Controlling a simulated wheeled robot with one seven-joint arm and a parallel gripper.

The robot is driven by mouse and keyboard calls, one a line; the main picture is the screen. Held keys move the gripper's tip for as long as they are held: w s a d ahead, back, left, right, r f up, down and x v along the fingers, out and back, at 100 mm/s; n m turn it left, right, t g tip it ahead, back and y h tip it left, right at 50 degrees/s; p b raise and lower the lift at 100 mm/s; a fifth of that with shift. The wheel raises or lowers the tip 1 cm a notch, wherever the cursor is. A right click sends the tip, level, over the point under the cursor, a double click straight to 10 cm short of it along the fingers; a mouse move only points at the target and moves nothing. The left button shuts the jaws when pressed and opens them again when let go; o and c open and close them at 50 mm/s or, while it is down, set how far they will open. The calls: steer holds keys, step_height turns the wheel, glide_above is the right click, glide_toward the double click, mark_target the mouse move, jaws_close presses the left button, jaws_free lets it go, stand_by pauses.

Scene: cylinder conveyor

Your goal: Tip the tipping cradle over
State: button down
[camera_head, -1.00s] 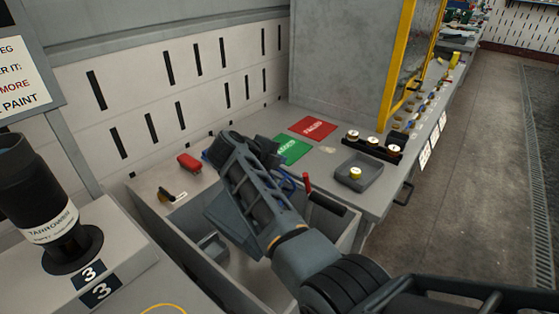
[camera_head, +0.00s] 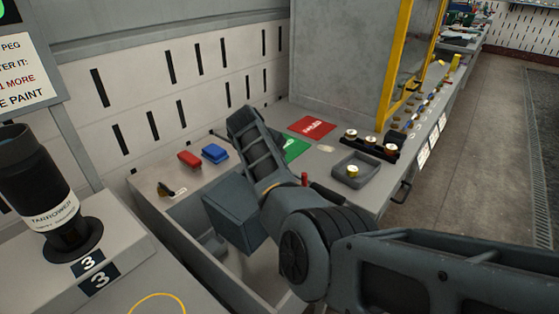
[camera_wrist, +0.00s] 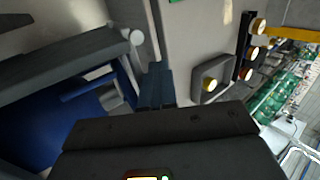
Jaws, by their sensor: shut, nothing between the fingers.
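In the wrist view my gripper's dark blue fingers (camera_wrist: 156,86) are shut together, with nothing seen between them. A large dark blue part (camera_wrist: 45,125), apparently of the tipping cradle, lies left of them, below a dark grey bar with a pale round end (camera_wrist: 137,37). I cannot tell whether the fingers touch either one. In the head view my arm covers most of the bay where these parts lie, and the fingertips are hidden. A red upright handle (camera_head: 305,180) shows just behind my arm. The cradle's tilt cannot be made out.
Red (camera_head: 312,127) and green (camera_head: 296,148) mats lie behind.

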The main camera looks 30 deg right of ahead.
steer(key=shift+d+f+g+y, duration=0.1)
steer(key=shift+f+g+y, duration=0.25)
steer(key=shift+f, duration=0.2)
steer(key=shift+w+d+f+y+b, duration=0.15)
steer(key=shift+d+f+y+b, duration=0.1)
steer(key=shift+f+y+b, duration=0.55)
steer(key=shift+f+g, duration=0.3)
steer(key=shift+g, duration=0.05)
steer(key=shift+d+f+g+y+b, duration=0.2)
steer(key=shift+f+g+y+b, duration=0.2)
steer(key=shift+f+y+b, duration=1.1)
steer(key=shift+a+f+h+b, duration=0.1)
steer(key=shift+f+h+b, duration=0.15)
steer(key=shift+f+b, duration=0.8)
stand_by(1.8)
steer(key=shift+r, duration=0.35)
steer(key=w+d+r+p, duration=0.1)
steer(key=d+r, duration=0.2)
steer(key=r, duration=0.3)
steer(key=w+d+r+p, duration=0.1)
steer(key=d+r+p, duration=0.1)
steer(key=r, duration=0.4)
steer(key=shift+w+d+r, duration=0.25)
steer(key=shift+w+d, duration=0.05)
steer(key=shift+d, duration=0.25)
